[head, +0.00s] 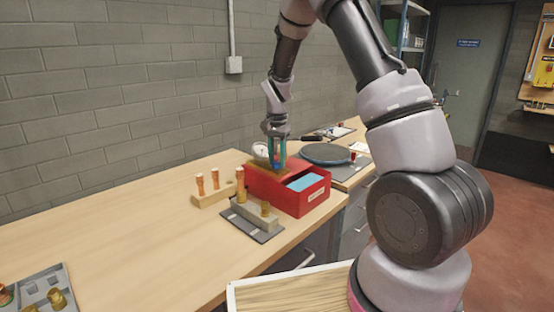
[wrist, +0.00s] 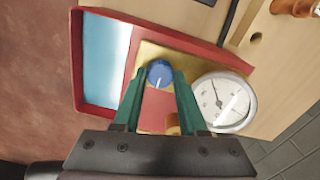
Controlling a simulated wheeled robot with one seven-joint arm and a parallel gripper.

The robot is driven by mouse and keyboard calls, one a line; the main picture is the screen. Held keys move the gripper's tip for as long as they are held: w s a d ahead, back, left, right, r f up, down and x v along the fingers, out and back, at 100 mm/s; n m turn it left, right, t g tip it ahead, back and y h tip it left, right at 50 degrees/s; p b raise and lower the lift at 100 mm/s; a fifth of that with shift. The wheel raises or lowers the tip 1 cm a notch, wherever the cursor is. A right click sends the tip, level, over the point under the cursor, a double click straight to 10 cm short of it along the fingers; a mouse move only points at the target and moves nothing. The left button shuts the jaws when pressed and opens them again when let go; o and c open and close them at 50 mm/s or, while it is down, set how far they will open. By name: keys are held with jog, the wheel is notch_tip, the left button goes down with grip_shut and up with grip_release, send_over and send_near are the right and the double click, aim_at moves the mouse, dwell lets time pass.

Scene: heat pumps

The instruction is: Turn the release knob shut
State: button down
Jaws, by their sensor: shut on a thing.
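The release knob (wrist: 159,74) is a round blue knob with a white pointer line, on a brass-coloured plate (wrist: 150,52) of the red unit. My gripper (wrist: 160,82) has its two green fingers on either side of the knob and is shut on it. In the head view my gripper (head: 277,158) points down over the red unit (head: 312,200), and its fingers largely hide the knob. A white dial gauge (wrist: 222,102) with a dark needle sits beside the knob. The pointer line runs toward the gripper's palm in the wrist view.
The red unit has a light blue panel (head: 302,183). A wooden holder (head: 215,196) with copper fittings and a grey tray (head: 252,225) with brass fittings stand left of it. A round dark plate (head: 326,152) lies behind. The left of the bench (head: 130,235) is mostly clear.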

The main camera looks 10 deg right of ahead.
dwell(0.3)
jog(key=shift+c, duration=2.2)
grip_release()
